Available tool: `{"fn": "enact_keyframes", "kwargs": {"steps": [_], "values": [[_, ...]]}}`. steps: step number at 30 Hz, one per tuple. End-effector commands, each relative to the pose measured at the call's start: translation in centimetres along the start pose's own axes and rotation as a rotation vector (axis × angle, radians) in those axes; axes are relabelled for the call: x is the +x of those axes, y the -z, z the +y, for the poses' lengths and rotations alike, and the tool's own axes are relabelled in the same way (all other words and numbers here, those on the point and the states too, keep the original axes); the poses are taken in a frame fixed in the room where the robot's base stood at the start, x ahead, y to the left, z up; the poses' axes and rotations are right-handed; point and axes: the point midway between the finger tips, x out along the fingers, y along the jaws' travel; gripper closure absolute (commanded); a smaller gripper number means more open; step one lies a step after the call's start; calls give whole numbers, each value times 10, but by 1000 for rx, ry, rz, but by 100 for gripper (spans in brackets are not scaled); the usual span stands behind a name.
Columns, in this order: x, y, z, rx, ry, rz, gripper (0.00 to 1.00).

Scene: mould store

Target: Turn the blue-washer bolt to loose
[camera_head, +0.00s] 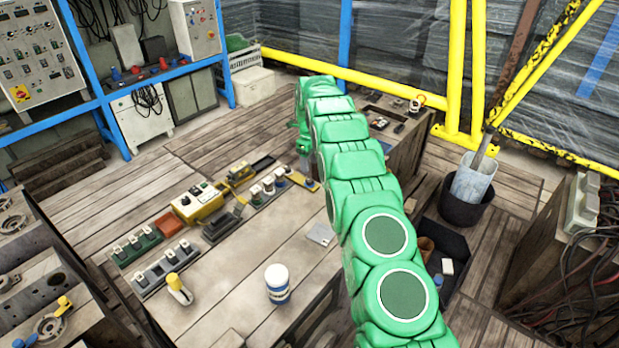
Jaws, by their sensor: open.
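A narrow grey strip (292,174) on the wooden bench top carries several upright pale bolts or knobs in a row. One of them shows a dark blue base and looks like the blue-washer bolt (281,182); it is too small to read its turn position. My green arm reaches from the lower right and bends down at its far end. My gripper (305,163) hangs near the right end of this strip, close to the bolts and apart from the blue one as far as I can see. The jaws look open, though small and partly hidden.
A yellow control box (197,203), a green switch block (135,246) and a grey one (163,266) stand left of the strip. The bench between tub and strip is mostly clear.

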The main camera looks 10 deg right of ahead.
Motion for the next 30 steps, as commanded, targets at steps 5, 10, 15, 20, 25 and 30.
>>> {"fn": "enact_keyframes", "kwargs": {"steps": [5, 10, 15, 20, 25, 30], "values": [[15, 0, 1, -1, -2, 2, 45], [38, 2, 0, 0, -4, 3, 45], [61, 1, 0, -1, -2, 1, 45], [73, 1, 0, -1, -1, 1, 45], [74, 0, 0, -1, -1, 0, 45], [74, 0, 0, -2, -1, 0, 56]]}}
